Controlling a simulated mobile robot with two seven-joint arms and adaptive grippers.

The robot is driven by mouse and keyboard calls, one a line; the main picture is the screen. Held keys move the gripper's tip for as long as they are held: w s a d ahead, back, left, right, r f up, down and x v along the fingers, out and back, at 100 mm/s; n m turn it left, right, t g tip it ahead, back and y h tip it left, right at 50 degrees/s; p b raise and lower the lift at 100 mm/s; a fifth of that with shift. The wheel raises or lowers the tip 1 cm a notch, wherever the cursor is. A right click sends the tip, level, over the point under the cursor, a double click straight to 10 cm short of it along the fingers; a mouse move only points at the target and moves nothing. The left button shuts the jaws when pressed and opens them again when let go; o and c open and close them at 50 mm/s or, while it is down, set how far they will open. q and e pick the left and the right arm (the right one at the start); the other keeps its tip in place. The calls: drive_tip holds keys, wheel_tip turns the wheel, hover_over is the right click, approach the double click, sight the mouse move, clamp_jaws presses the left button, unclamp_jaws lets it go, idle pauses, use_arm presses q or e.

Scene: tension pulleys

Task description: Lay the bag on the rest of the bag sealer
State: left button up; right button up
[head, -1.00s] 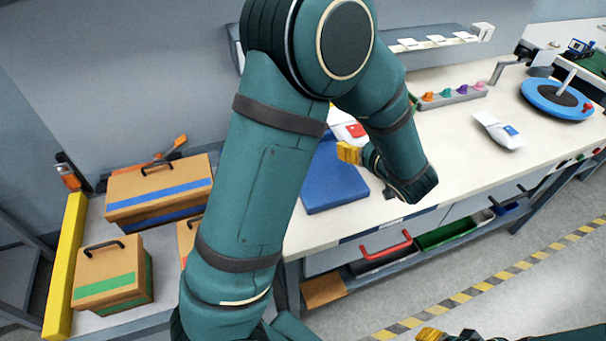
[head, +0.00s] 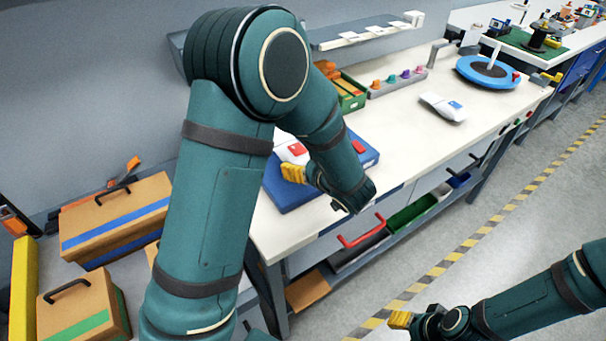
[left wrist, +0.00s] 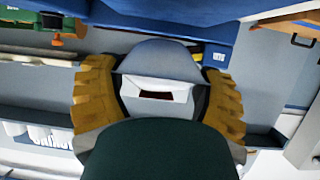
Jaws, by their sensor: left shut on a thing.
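My left gripper (head: 292,172) has yellow fingers and is over a blue slab (head: 285,195) on the bench. In the left wrist view its fingers (left wrist: 158,95) close from both sides on a pale thing, likely the bag (left wrist: 155,90), which shows a white fold and a dark slot. A white thing with a red patch (head: 291,152) shows just behind the left gripper; I cannot tell whether it touches. Which part is the bag sealer and its rest is unclear, as my left arm covers much of that spot. My right gripper (head: 401,320) is at the lower right, away from the bench.
A white device with a blue patch (head: 442,106), a rail of coloured knobs (head: 400,82) and a blue round turntable (head: 487,72) stand further along the bench. Cardboard boxes (head: 115,215) with handles stand at the left. The front middle of the bench top is clear.

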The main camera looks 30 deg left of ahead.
use_arm(q)
wheel_tip(320, 180, down, 4)
drive_tip(key=shift+r+b, duration=0.25)
drive_tip(key=shift+b, duration=0.3)
drive_tip(key=shift+r, duration=0.1)
drive_tip(key=o, duration=1.2)
drive_tip(key=shift+f, duration=0.2)
drive_tip(key=shift+o, duration=0.2)
